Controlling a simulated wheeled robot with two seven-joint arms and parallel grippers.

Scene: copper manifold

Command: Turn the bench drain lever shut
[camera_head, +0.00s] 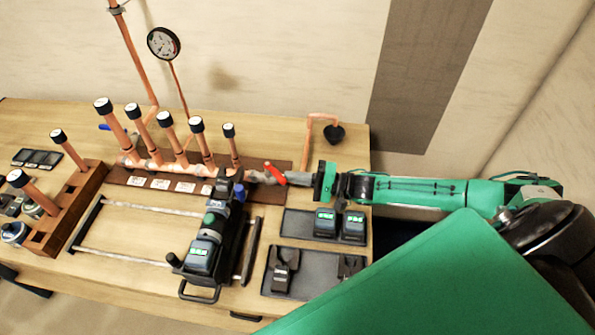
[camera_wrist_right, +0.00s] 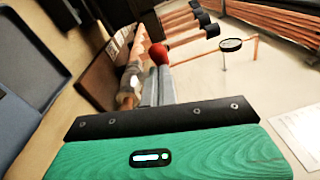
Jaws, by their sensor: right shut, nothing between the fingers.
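The red lever (camera_head: 274,173) sits on the valve at the right end of the copper manifold (camera_head: 150,163). In the right wrist view its rounded red end (camera_wrist_right: 159,53) shows at the tips of my right gripper's fingers. My right gripper (camera_head: 287,179) comes in from the right, low over the bench, with its fingers closed together and empty. The fingertips are at or very close to the lever; I cannot tell whether they touch. The valve body (camera_wrist_right: 131,80) lies just left of the fingers in the wrist view. My left gripper is not in view.
A black press tool (camera_head: 208,235) stands on the rails in front of the manifold. Trays with batteries (camera_head: 340,222) lie below my right arm. A copper pipe bends toward a black cup (camera_head: 334,132) behind the gripper. A wooden rack (camera_head: 68,215) is at left.

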